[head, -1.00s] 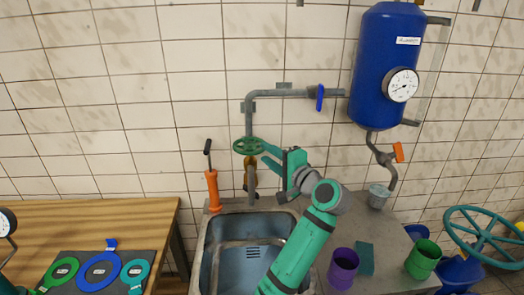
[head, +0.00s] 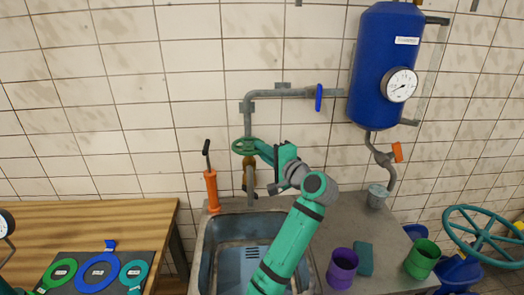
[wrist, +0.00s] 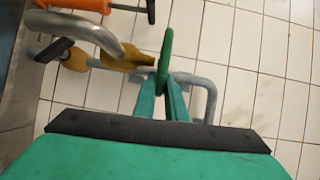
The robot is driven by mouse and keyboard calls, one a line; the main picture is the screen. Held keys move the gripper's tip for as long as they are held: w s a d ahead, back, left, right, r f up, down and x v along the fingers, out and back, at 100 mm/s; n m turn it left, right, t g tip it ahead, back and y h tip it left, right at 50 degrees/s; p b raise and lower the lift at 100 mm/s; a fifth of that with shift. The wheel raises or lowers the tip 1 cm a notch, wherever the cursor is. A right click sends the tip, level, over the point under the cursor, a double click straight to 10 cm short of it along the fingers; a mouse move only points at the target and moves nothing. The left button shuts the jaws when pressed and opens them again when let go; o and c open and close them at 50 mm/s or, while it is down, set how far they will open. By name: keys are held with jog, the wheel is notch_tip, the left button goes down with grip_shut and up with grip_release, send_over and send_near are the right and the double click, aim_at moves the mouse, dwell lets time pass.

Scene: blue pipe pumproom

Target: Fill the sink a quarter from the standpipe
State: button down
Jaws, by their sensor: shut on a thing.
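The standpipe's green handwheel (head: 244,146) sits above a brass valve body (head: 249,172) in front of the tiled wall. My gripper (head: 262,150) reaches it from the right and is shut on its rim. In the wrist view the handwheel (wrist: 166,50) shows edge-on between the fingertips of my gripper (wrist: 168,84). The grey spout (head: 250,190) hangs over the back of the steel sink (head: 207,262). Slots show at the sink's back wall. My arm hides the sink's right part, and I cannot tell any water level.
An orange hand pump (head: 211,188) stands left of the spout. A blue tank (head: 386,65) with a gauge hangs at right above a small grey cup (head: 377,196). A purple cup (head: 342,268), teal sponge (head: 364,258) and green cup (head: 422,258) stand on the counter.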

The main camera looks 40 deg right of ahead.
jog(key=shift+w+d+n+y, duration=0.15)
jog(key=shift+d+n+y, duration=0.2)
jog(key=shift+y, duration=0.45)
jog(key=shift+w+a+n+y, duration=0.1)
jog(key=shift+w+n+y, duration=0.05)
jog(key=shift+n+y, duration=0.6)
jog(key=c, duration=1.8)
grip_release()
jog(key=shift+s, duration=0.25)
jog(key=s, duration=0.3)
jog(key=s+d, duration=0.1)
jog(key=s, duration=0.6)
jog(key=shift+s+d+r, duration=0.15)
jog(key=shift+d+r, duration=0.15)
jog(key=shift+d, duration=0.05)
